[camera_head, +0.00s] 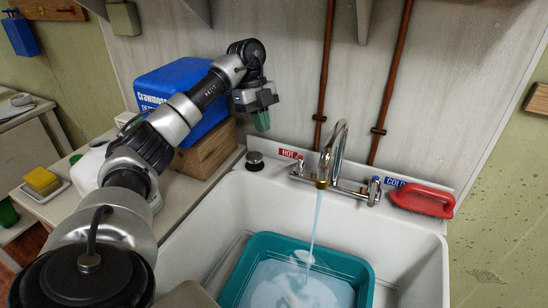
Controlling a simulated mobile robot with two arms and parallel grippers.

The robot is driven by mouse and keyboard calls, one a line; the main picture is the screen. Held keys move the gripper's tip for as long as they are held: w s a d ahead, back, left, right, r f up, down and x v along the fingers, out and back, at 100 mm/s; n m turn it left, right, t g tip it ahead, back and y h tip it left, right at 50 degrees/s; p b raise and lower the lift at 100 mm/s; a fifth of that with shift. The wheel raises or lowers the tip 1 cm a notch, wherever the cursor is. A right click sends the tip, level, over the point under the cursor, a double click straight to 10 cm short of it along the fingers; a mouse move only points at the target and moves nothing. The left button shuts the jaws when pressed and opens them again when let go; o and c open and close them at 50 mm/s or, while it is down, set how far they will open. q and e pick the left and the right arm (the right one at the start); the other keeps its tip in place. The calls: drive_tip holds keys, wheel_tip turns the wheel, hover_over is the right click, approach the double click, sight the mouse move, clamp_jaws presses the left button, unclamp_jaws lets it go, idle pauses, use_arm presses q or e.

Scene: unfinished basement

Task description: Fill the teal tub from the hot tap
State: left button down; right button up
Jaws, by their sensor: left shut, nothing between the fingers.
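The teal tub (364,270) sits in the white sink basin under the faucet (331,165), its lower part cut off by the frame. A stream of water (315,228) runs from the spout into the tub, where pale water (290,288) covers the bottom. The hot tap (299,167) is at the left end of the faucet, by the red HOT label (288,153). The cold tap (374,190) is at the right, by the blue COLD label. My left gripper (262,122) is shut and empty, above and left of the hot tap, apart from it. My right gripper is not in view.
A blue detergent box (170,82) and a wooden box (207,150) stand on the counter left of the sink, close to my left arm. A yellow sponge (42,181) is far left.

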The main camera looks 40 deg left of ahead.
sight(288, 166)
use_arm(q)
drive_tip(key=x, duration=0.9)
drive_tip(key=shift+f, duration=0.35)
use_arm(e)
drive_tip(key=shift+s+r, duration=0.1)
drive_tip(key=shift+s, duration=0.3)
use_arm(q)
drive_tip(key=shift+s, duration=0.15)
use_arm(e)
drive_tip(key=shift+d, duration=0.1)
